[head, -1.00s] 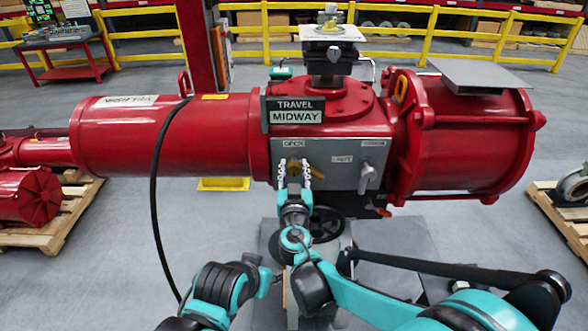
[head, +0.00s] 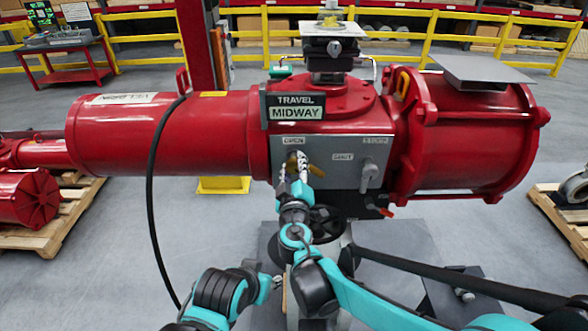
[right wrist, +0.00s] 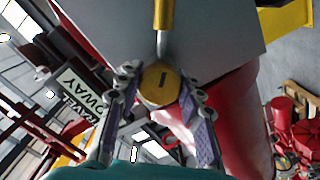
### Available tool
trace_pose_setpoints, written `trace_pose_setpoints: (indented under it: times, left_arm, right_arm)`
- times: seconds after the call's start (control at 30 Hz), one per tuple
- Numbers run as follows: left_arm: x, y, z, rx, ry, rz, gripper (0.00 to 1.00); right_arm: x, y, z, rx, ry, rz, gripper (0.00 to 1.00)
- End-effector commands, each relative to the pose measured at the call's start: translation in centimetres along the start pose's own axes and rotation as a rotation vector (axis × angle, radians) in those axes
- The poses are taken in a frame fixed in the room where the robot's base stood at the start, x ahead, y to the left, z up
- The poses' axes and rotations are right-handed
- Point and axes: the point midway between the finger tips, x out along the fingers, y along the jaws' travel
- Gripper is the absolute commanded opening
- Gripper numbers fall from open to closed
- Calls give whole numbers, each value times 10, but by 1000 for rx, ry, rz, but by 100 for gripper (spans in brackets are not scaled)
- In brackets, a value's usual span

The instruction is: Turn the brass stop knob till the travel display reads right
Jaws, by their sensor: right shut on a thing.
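The brass stop knob (right wrist: 160,84), round with a dark slot mark, sits between the fingers of my right gripper (right wrist: 158,98) in the right wrist view. The gripper is shut on it. In the head view my right gripper (head: 292,182) is at the grey panel, below the OPEN label, and mostly hides the knob (head: 292,161). The travel display (head: 296,113) above reads MIDWAY. My left gripper (head: 275,283) is low, well away from the panel, and too small to read.
A brass-coloured handle (right wrist: 163,14) on a steel stem is close to the knob. A black cable (head: 152,190) hangs at left. A handwheel (head: 325,217) is below.

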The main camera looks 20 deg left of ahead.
Motion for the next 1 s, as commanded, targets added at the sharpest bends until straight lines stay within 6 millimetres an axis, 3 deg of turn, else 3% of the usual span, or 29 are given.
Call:
trace_pose_setpoints:
  times: [1.0]
  left_arm:
    - [17, 0, 12, 0, 0, 0, 39]
  right_arm:
    - [0, 0, 0, -936, 0, 0, 8]
